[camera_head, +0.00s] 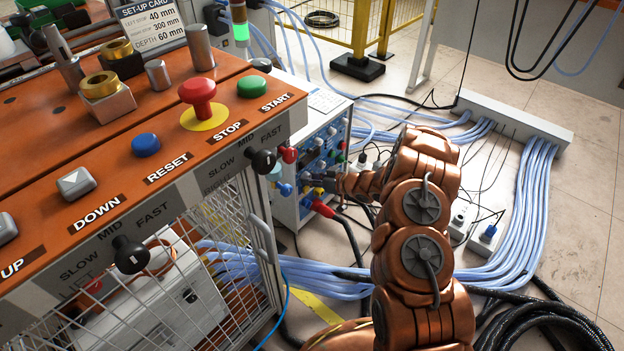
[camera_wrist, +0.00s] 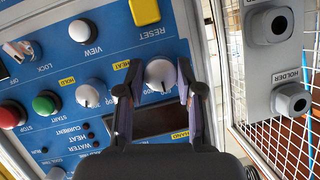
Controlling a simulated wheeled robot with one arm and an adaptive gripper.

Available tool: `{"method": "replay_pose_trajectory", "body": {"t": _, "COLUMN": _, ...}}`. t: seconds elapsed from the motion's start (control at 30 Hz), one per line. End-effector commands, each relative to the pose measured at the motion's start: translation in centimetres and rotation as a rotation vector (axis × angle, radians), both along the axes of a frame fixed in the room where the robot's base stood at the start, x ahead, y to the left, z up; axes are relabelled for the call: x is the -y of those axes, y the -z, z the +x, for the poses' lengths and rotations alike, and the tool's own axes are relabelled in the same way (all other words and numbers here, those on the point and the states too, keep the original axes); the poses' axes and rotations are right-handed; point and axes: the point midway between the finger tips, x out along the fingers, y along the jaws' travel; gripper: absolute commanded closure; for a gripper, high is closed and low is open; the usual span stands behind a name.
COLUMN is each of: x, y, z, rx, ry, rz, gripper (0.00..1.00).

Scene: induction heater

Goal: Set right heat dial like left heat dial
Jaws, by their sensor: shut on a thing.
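The blue control panel (camera_wrist: 200,25) fills much of the wrist view, tilted in the picture. My gripper (camera_wrist: 158,74) is shut on a pale round dial (camera_wrist: 159,71), one finger on each side. A second pale dial (camera_wrist: 90,94) sits on the panel to its left in the picture, near a HEAT label, with a dark pointer mark. I cannot tell which is the left or right heat dial from the labels. The head view shows my gripper (camera_head: 338,183) at the panel front (camera_head: 318,150), where the dial is too small to make out.
A green button (camera_wrist: 46,103) and red button (camera_wrist: 10,114) sit left of the dials. A dark display window (camera_wrist: 160,122) lies below the held dial. An orange bench (camera_head: 120,140) with a mesh guard (camera_head: 235,240) stands left of my arm. Cables (camera_head: 520,220) cover the floor.

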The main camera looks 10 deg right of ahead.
Motion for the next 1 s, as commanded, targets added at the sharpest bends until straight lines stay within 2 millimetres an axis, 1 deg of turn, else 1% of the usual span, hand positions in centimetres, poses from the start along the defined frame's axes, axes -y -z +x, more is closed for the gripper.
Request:
{"method": "replay_pose_trajectory", "body": {"t": 0.27, "x": 0.11, "y": -0.04, "z": 0.04, "rx": 0.01, "ry": 0.003, "rz": -0.014, "gripper": 0.99}}
{"method": "replay_pose_trajectory", "body": {"t": 0.47, "x": 0.04, "y": -0.13, "z": -0.02, "rx": 0.052, "ry": 0.004, "rz": -0.072, "gripper": 0.99}}
{"method": "replay_pose_trajectory", "body": {"t": 1.0, "x": -0.19, "y": -0.12, "z": -0.18, "rx": 0.276, "ry": 0.003, "rz": -0.383, "gripper": 0.99}}
